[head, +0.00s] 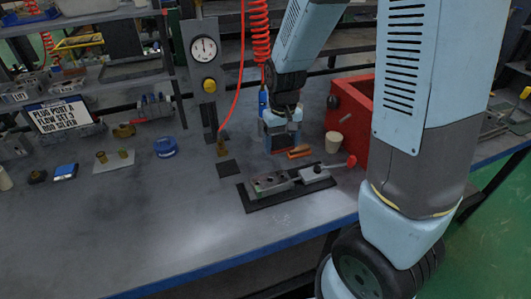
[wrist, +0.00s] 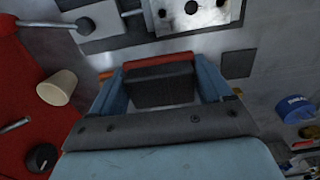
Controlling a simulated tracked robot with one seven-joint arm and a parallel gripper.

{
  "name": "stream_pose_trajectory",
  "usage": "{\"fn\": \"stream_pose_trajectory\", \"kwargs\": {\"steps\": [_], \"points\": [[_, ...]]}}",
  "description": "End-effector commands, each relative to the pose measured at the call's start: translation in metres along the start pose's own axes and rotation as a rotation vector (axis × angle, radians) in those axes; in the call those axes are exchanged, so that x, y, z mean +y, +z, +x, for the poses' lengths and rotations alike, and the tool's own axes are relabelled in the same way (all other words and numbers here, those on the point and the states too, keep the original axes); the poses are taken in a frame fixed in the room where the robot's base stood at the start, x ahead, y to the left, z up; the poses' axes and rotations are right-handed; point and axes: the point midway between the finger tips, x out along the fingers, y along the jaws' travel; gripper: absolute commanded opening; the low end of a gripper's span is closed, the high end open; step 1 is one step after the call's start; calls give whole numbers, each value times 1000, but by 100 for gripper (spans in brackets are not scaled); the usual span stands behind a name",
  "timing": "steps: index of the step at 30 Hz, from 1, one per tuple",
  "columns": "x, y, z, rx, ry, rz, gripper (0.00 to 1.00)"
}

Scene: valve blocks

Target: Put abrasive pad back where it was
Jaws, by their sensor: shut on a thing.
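My gripper (wrist: 162,82) is shut on a dark block with a reddish-brown far edge, which looks like the abrasive pad (wrist: 160,88). The pad sits between the two blue fingers in the wrist view. In the head view my gripper (head: 282,140) points down low over the bench, left of the red box, behind the valve block. The pad shows there only as a dark patch between the fingers. I cannot tell whether it touches the bench. Small orange-brown pieces (head: 299,155) lie just right of the gripper.
The valve block (head: 270,186) with a red-knobbed lever lies on a dark mat in front. A red box (head: 352,105) and beige cup (head: 334,142) stand right. A gauge post (head: 205,50), a small dark square (head: 229,168) and blue tape (head: 166,147) are left. The left front bench is clear.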

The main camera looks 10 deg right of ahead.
Motion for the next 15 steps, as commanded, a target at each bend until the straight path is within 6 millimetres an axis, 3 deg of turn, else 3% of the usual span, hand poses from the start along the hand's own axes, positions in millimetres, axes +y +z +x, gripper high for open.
{"fn": "stream_pose_trajectory", "kwargs": {"steps": [6, 15], "points": [[-7, -33, 18, -4, 1, -1, 35], [-12, -59, 51, -2, 1, -1, 35]]}}
